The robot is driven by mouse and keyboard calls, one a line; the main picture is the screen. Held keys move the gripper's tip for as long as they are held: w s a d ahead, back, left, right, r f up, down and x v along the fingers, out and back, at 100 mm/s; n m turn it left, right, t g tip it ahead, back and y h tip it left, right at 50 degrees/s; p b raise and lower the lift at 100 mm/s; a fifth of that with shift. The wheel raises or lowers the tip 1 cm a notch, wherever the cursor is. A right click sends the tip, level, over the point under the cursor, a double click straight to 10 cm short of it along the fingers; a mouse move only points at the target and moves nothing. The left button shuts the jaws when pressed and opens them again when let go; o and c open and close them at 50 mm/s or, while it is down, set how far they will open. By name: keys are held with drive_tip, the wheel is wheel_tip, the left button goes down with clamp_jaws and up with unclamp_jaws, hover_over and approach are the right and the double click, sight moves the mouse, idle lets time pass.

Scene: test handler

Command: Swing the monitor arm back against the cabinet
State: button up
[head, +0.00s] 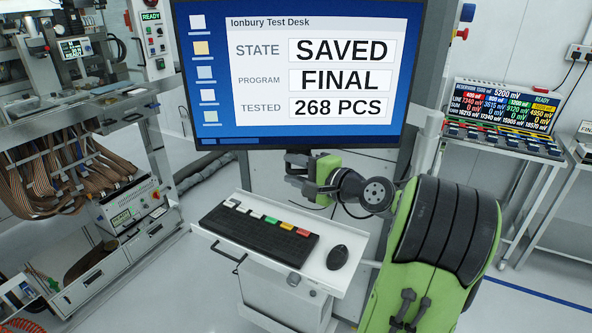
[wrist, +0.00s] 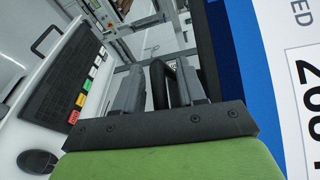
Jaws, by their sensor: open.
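The monitor (head: 297,70) faces me, with a dark frame and a blue screen reading SAVED, FINAL and 268 PCS. It also shows at the right of the wrist view (wrist: 270,60). Its arm is mostly hidden behind it; a pale grey upright (head: 428,130) shows at its right edge, and I cannot tell whether this is the arm. My gripper (head: 298,168) is open just below the monitor's lower edge. In the wrist view, a dark curved bar (wrist: 178,85) lies between my gripper's (wrist: 160,72) fingers; contact is unclear. I cannot make out the cabinet clearly.
A white shelf (head: 225,222) below holds a black keyboard (head: 262,234) and a mouse (head: 338,257). Test machinery (head: 75,120) with cable bundles stands at left. A multicoloured display unit (head: 505,118) stands on a table at right. Grey floor is open at lower right.

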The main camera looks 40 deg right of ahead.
drive_tip(key=shift+f, duration=0.15)
clamp_jaws()
drive_tip(key=shift+w+d+h+p, duration=0.25)
drive_tip(key=shift+w+h+p, duration=0.1)
drive_tip(key=shift+w, duration=0.1)
drive_tip(key=w+d+m+h+p, duration=0.1)
drive_tip(key=w, duration=0.1)
drive_tip(key=w+d+m+h+p, duration=0.1)
drive_tip(key=w+d+p, duration=0.1)
drive_tip(key=w, duration=0.1)
drive_tip(key=w+d+m+h+p, duration=0.1)
drive_tip(key=w+p, duration=0.1)
drive_tip(key=shift+w+d+r+h, duration=0.25)
drive_tip(key=shift+d+h, duration=0.05)
drive_tip(key=shift+h, duration=0.05)
drive_tip(key=w+d+m+g+h+p, duration=0.1)
drive_tip(key=w+d+m+h+p, duration=0.2)
drive_tip(key=w+d+h+p, duration=0.1)
drive_tip(key=shift+w+d+f+g+p, duration=0.3)
drive_tip(key=shift+w+d, duration=0.25)
drive_tip(key=shift+d, duration=0.7)
